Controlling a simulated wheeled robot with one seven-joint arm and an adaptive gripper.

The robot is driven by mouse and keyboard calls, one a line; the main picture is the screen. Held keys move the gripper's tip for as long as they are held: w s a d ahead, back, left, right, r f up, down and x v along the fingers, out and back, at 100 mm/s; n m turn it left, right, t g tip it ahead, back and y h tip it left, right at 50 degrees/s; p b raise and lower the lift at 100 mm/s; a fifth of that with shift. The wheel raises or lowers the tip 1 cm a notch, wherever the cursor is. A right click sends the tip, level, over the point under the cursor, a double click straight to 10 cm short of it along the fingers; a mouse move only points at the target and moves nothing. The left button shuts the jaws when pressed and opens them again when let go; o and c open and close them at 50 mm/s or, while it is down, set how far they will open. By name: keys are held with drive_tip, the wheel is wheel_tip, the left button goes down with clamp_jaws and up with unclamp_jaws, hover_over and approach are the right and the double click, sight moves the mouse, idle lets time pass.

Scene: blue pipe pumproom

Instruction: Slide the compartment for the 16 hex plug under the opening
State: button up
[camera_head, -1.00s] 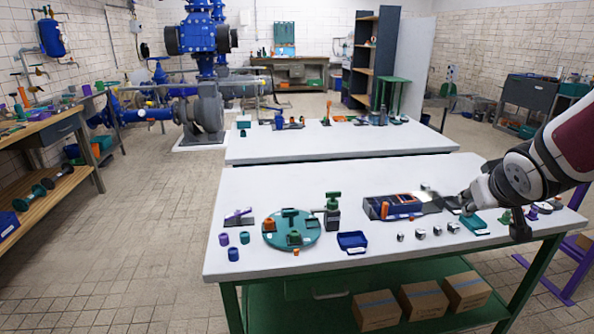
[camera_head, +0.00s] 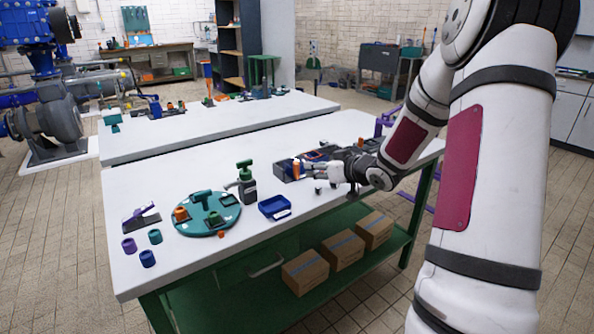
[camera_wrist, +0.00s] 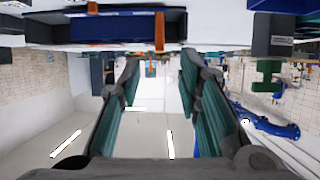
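A dark box (camera_head: 284,172) with a blue part and orange parts lies on the near white table in the head view. An upright orange piece (camera_head: 296,168) stands at its near side. My gripper (camera_head: 313,172) points left beside that side of the box. In the upside-down wrist view, the box (camera_wrist: 90,30) spans the top, and the orange piece (camera_wrist: 159,32) lies beyond and between the fingertips. My gripper (camera_wrist: 160,62) is open there with nothing between its fingers. The compartments and any hex plug in them cannot be made out.
A blue tray (camera_head: 274,208), a dark bottle with a green top (camera_head: 246,182) and a round teal plate (camera_head: 181,222) with small parts stand left of the box. Several small cups (camera_head: 148,258) are at the left. The front table edge is mostly clear.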

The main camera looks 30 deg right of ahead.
sight(299, 167)
drive_tip(key=b+x, duration=0.2)
drive_tip(key=x, duration=0.7)
drive_tip(key=shift+w+f, duration=0.15)
drive_tip(key=shift+w, duration=0.15)
clamp_jaws()
